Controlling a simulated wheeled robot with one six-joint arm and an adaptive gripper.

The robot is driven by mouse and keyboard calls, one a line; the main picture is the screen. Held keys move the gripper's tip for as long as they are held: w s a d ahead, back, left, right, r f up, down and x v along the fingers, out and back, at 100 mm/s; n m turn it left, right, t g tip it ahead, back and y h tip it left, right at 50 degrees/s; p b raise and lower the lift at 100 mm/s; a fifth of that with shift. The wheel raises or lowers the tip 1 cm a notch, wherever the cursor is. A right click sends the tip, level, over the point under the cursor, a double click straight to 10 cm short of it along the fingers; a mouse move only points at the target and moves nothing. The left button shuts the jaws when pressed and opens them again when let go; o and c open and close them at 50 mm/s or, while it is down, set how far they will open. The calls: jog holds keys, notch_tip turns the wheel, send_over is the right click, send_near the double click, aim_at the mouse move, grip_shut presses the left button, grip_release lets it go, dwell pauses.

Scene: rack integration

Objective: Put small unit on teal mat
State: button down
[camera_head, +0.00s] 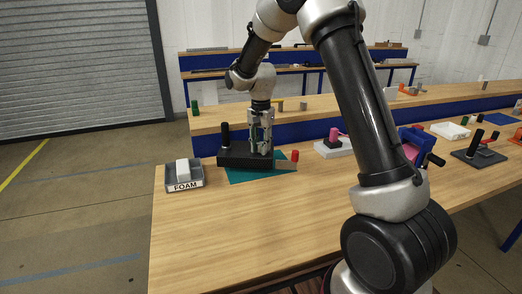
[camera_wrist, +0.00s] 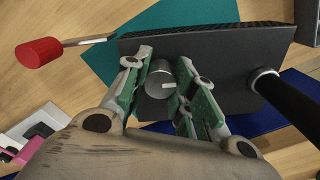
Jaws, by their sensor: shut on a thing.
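The small unit (camera_head: 232,162) is a dark flat block with an upright black post at its left end. It is over the left and back part of the teal mat (camera_head: 262,177); I cannot tell whether it touches the mat. My gripper (camera_head: 262,150) points down at the unit's right part. In the wrist view my gripper (camera_wrist: 172,85) is shut around a grey knob on the dark unit (camera_wrist: 222,62), whose black post leans in at the right. The teal mat (camera_wrist: 160,18) shows beyond the unit, which hides part of it.
A red-handled tool (camera_head: 294,156) lies at the mat's right; it also shows in the wrist view (camera_wrist: 40,52). A grey FOAM bin (camera_head: 185,187) stands left. A pale unit with a pink knob (camera_head: 333,135) is right. The front table is clear.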

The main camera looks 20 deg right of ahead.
jog(key=shift+f, duration=0.9)
jog(key=c, duration=1.2)
grip_release()
jog(key=shift+f, duration=0.15)
